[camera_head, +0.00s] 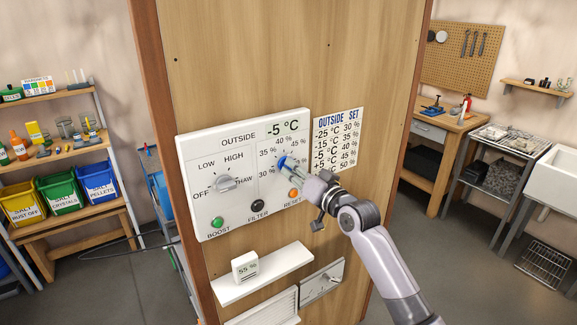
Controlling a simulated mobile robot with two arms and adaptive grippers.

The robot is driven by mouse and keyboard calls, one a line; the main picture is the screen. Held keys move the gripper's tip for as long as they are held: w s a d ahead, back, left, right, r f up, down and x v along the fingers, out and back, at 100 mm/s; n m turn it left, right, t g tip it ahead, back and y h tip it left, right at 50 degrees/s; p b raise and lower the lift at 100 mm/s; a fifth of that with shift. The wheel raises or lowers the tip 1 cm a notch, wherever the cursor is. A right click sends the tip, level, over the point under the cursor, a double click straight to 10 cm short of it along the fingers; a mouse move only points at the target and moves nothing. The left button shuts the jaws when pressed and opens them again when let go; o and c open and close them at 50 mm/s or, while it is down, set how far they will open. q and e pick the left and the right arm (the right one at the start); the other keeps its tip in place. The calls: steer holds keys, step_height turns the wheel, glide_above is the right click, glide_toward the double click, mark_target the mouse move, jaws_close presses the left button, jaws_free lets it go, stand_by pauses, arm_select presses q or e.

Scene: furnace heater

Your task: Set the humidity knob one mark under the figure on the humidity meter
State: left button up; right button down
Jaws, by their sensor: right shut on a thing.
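The white control panel (215,150) is fixed on the wooden board and shows OUTSIDE -5 °C at its top. The humidity knob is at the panel's right, inside a ring of percent marks; 30, 35, 40 and 45 % show around it. My right gripper (287,164) is shut on this knob and hides most of it, so I cannot tell where its pointer stands. The small white humidity meter (245,267) stands on a shelf below and seems to read 55 %, in small print. My left gripper is out of view.
A mode knob (225,183) and green, black and orange buttons sit on the panel, the orange RESET (293,193) close under my right gripper. An OUTSIDE/SET chart (337,140) hangs at right. The white shelf (285,273) juts out below the panel.

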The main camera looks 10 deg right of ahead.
steer(key=m, duration=0.3)
steer(key=shift+f+m, duration=0.1)
steer(key=shift+m, duration=0.2)
steer(key=m, duration=0.4)
steer(key=shift+m, duration=0.3)
steer(key=m, duration=0.3)
steer(key=shift+a+m, duration=0.1)
steer(key=shift+m, duration=0.3)
steer(key=c, duration=1.5)
jaws_free()
